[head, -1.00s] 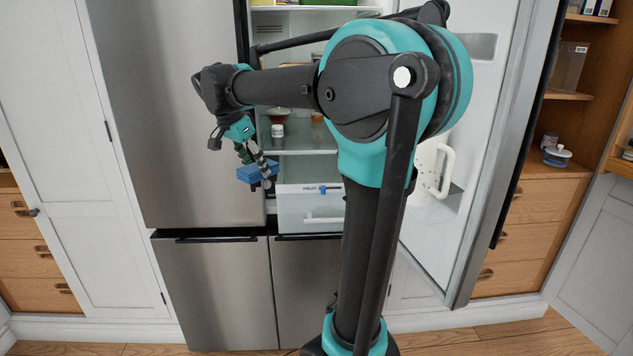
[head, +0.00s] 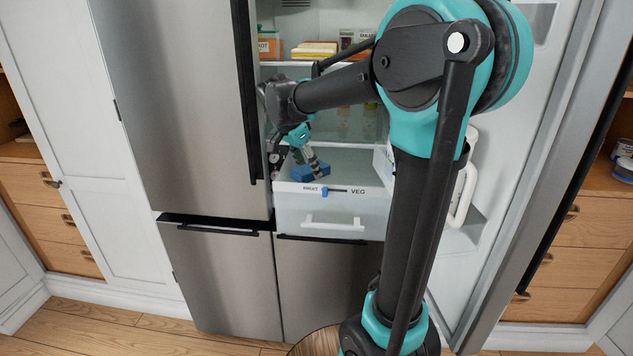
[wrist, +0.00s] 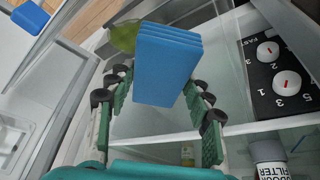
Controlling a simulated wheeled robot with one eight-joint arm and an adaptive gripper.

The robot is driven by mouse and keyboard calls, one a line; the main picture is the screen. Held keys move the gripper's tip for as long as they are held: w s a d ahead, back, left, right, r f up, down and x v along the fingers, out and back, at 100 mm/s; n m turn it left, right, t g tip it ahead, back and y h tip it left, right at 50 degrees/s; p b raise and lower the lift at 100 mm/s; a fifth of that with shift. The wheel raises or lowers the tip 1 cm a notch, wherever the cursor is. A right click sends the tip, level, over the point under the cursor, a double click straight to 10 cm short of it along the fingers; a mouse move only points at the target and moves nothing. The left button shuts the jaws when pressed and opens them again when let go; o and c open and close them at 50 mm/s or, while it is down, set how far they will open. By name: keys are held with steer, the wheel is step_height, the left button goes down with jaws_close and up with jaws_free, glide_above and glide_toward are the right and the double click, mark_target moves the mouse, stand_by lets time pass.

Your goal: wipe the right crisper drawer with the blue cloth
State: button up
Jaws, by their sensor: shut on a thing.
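The blue cloth (head: 312,172) is a folded, layered block. It also shows in the wrist view (wrist: 167,62). My gripper (head: 308,160) is shut on it, with its green fingers on both sides of the cloth in the wrist view (wrist: 160,95). The crisper drawer (head: 335,215) is pulled out, with a clear front, a white handle and a FRUIT/VEG slider (head: 325,191). The cloth is over the open drawer, just behind its front. I cannot tell whether it touches the drawer. A green item (wrist: 124,38) shows partly behind the cloth.
The open fridge door (head: 530,120) stands at the right, and the closed left door (head: 180,110) at the left. Shelves with food packs (head: 315,48) are above the drawer. A panel with two knobs (wrist: 280,75) and an odour filter (wrist: 270,155) are near my gripper.

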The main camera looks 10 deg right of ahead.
steer(key=f, duration=0.7)
steer(key=shift+s+d+f, duration=0.15)
steer(key=shift+d+f, duration=0.1)
steer(key=shift+f, duration=0.1)
steer(key=shift+s+d+f, duration=0.1)
steer(key=shift+s+f, duration=0.15)
steer(key=shift+f, duration=0.2)
steer(key=shift+s+d+f, duration=0.1)
steer(key=shift+s+f, duration=0.1)
steer(key=shift+f, duration=0.25)
steer(key=shift+w+a+f, duration=0.1)
steer(key=shift+w+f, duration=0.2)
steer(key=shift+f, duration=0.25)
steer(key=shift+w+f, duration=0.25)
steer(key=shift+f, duration=0.3)
steer(key=shift+s, duration=0.1)
steer(key=shift+a, duration=0.2)
steer(key=shift+d, duration=0.1)
